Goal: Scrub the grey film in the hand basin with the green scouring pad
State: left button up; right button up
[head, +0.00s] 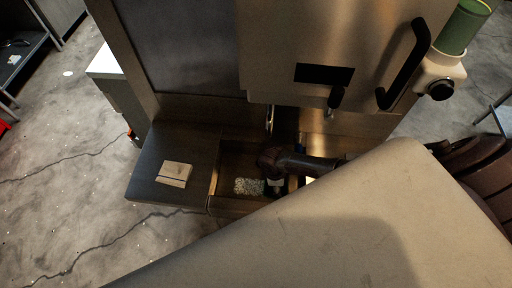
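The hand basin (228,205) is a small brownish metal sink set in the dark counter at the centre. A pale grey speckled patch (248,186) shows on its floor, which looks like the grey film. My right gripper (276,189) points down into the basin just right of this patch, with its wrist coming in from the right. Its fingers are dark and small here, so I cannot tell if they hold anything. I cannot make out the green scouring pad. My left gripper is not in view.
A folded beige cloth (174,173) lies on the dark counter (148,183) left of the basin. A steel cabinet with a black handle (404,66) rises behind. A green-topped dispenser (460,30) is at upper right. My own large beige part hides the lower right.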

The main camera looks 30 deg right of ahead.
aim_at(266, 187)
jog(key=shift+w+a+b, duration=0.3)
jog(key=shift+w+a, duration=0.45)
jog(key=shift+a, duration=0.3)
jog(key=shift+w+a+b, duration=0.25)
jog(key=shift+w+a, duration=0.45)
jog(key=shift+a, duration=0.35)
jog(key=w+a, duration=0.1)
jog(key=w+a+b, duration=0.1)
jog(key=a, duration=0.1)
jog(key=shift+f+b, duration=0.15)
jog(key=shift+b, duration=0.15)
jog(key=shift+w+a, duration=0.25)
jog(key=shift+a, duration=0.35)
jog(key=shift+w+a+b, duration=0.15)
jog(key=shift+a+b, duration=0.15)
jog(key=shift+b, duration=0.15)
jog(key=w+a, duration=0.1)
jog(key=w+a+b, duration=0.1)
jog(key=a, duration=0.1)
jog(key=shift+w+a+b, duration=0.3)
